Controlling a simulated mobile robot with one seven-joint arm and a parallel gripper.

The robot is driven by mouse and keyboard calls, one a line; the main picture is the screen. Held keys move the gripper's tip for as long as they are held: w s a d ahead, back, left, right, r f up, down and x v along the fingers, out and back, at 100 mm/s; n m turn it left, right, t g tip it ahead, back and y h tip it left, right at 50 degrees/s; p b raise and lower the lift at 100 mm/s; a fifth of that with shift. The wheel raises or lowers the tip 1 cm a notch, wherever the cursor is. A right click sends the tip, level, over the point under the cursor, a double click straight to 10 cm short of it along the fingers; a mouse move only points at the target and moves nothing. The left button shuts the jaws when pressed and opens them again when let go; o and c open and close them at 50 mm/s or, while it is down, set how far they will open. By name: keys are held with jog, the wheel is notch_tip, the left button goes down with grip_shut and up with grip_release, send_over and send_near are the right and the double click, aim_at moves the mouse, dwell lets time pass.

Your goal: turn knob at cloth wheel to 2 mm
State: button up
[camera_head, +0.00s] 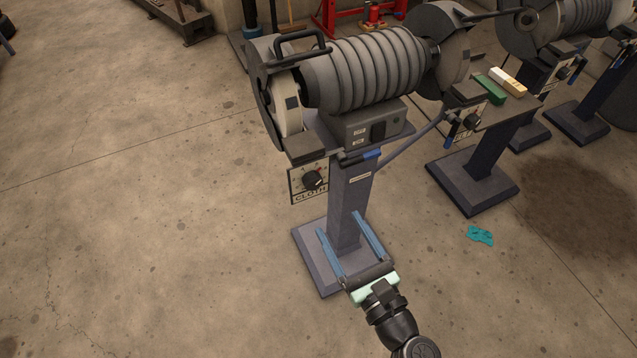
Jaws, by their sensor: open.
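The knob (313,180) is a black dial with a light pointer mark, on a plate (299,184) labelled CLOTH. The plate hangs below the pale cloth wheel (287,104) on the left side of the grinder. The scale around the knob is too small to read. My gripper (349,236) is open and empty, with two blue fingers spread apart. It is in front of the grinder's pedestal, below and to the right of the knob, and touches nothing that I can make out.
The grinder (367,66) stands on a dark pedestal (347,200). A second knob plate (469,125) sits under its right wheel, near green and cream bars (491,88). A teal rag (480,235) lies on the floor at right. The floor at left is clear.

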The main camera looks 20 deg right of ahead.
aim_at(315, 184)
jog(key=w, duration=1)
jog(key=shift+w+a, duration=0.2)
grip_shut()
